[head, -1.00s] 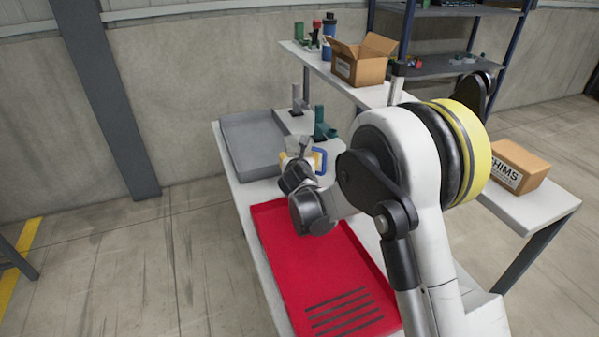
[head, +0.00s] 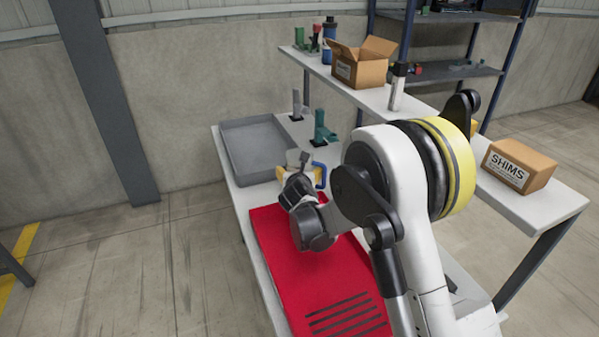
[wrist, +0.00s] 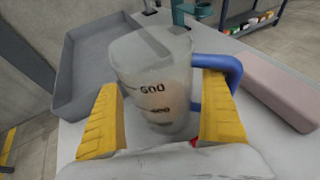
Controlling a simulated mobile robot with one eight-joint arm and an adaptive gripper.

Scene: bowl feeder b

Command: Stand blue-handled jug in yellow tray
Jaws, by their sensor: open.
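The clear measuring jug (wrist: 155,85) with a blue handle (wrist: 222,75) stands upright on the light bench. It shows printed marks and fills the middle of the wrist view. My gripper (wrist: 160,125) is open, with one yellow finger on each side of the jug's body; the handle passes behind the right finger. I cannot tell whether either finger touches it. In the head view the blue handle (head: 321,174) shows just right of my gripper (head: 296,161), and the jug's body is mostly hidden.
The empty grey tray (head: 255,150) stands behind. A green fixture (head: 321,130) and a grey one (head: 296,105) stand beyond the jug. Cardboard boxes (head: 362,63) (head: 517,167) stand on the side bench.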

